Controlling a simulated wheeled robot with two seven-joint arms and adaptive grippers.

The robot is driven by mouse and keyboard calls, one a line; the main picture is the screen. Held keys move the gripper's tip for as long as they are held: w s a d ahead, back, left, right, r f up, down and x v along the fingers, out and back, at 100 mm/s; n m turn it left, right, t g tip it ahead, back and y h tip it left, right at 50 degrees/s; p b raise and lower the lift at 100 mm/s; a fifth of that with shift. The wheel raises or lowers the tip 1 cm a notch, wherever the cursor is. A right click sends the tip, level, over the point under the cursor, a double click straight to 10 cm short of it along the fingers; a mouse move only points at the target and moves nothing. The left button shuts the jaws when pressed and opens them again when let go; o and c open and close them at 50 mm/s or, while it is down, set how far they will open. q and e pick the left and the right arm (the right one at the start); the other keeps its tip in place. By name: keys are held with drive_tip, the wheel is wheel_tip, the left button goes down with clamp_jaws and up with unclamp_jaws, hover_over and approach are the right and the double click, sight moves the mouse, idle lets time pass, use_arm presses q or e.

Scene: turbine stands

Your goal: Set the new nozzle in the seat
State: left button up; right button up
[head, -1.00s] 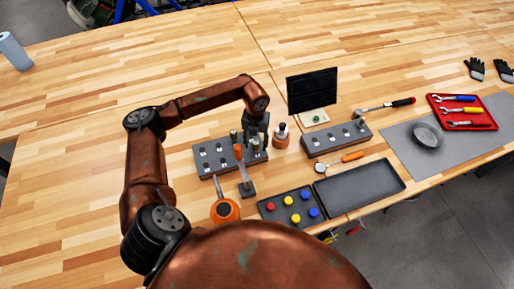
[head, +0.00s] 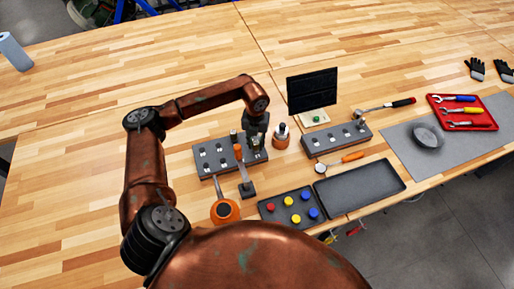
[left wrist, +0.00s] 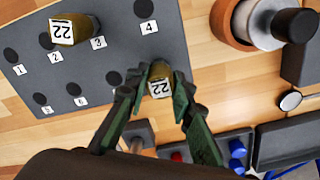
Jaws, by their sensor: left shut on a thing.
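A dark grey stand with numbered holes (head: 205,165) stands on the bench in the head view. It also fills the upper left of the left wrist view (left wrist: 60,75). My left gripper (head: 257,139) is over its right end. In the left wrist view the gripper's fingers (left wrist: 160,92) are shut on a brass-coloured nozzle labelled 22 (left wrist: 160,77), at the front-row hole below label 4. I cannot tell whether its lower end is in the hole. A second nozzle labelled 22 (left wrist: 74,28) stands near label 3. My right gripper is not in view.
A second grey stand (head: 335,139) is to the right, before a black panel (head: 312,90). An orange-and-grey bottle (head: 281,136), an orange-handled tool (head: 243,168), a tray of coloured caps (head: 290,206) and an empty tray (head: 360,189) are close by.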

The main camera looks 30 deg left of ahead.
use_arm(q)
drive_tip(key=shift+r+p, duration=0.35)
drive_tip(key=shift+r, duration=0.25)
clamp_jaws()
drive_tip(key=shift+r, duration=0.15)
drive_tip(key=shift+r+p, duration=1.25)
drive_tip(key=shift+r, duration=1)
